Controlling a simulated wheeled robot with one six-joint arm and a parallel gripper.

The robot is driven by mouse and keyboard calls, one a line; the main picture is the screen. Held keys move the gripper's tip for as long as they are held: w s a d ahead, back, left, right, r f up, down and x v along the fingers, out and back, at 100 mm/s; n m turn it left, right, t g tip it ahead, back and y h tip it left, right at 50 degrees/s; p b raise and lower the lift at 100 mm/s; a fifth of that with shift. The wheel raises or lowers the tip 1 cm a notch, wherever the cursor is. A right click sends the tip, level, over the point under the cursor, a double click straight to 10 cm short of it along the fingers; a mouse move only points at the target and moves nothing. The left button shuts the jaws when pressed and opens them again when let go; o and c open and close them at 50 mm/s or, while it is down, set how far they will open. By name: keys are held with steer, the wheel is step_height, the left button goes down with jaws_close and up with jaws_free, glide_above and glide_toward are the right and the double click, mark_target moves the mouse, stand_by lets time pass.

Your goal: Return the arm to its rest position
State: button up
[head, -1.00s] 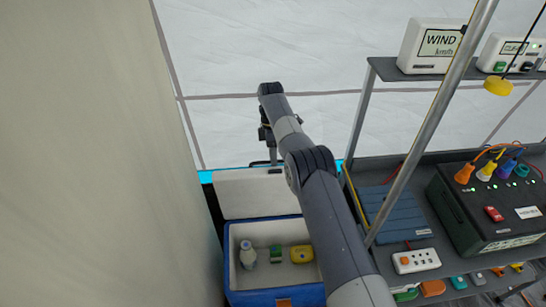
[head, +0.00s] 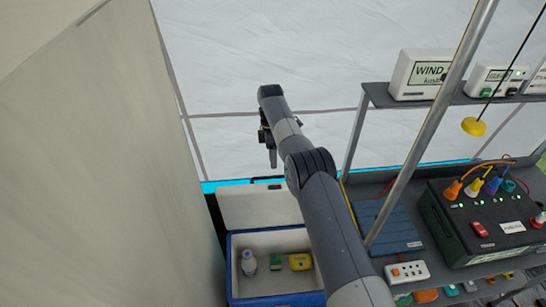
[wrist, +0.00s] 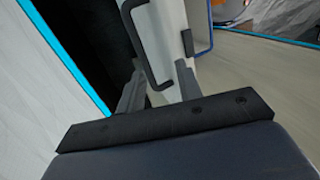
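My arm (head: 335,220) reaches up and forward from the bottom of the head view. It bends at the elbow and hangs my gripper (head: 273,160) down in front of the tent wall, above the cooler's raised lid. In the wrist view my gripper (wrist: 160,88) shows two grey fingers with a gap between them and nothing held. The pale cooler lid (wrist: 168,35), with a dark handle, shows beyond the fingers.
An open blue cooler (head: 278,299) below holds a bottle (head: 249,263), a green item (head: 276,262) and a yellow item (head: 300,262). A shelf (head: 430,101) with a metal pole (head: 425,130) and a black power box (head: 485,215) stand right. A beige panel (head: 90,170) stands left.

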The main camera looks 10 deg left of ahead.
steer(key=shift+f, duration=0.15)
step_height(320, 180, down, 10)
steer(key=b, duration=0.9)
steer(key=shift+r, duration=0.25)
steer(key=shift+r, duration=0.1)
step_height(320, 180, up, 10)
steer(key=p, duration=0.9)
step_height(320, 180, down, 10)
steer(key=b, duration=0.9)
steer(key=shift+b, duration=0.3)
steer(key=shift+s+d, duration=0.1)
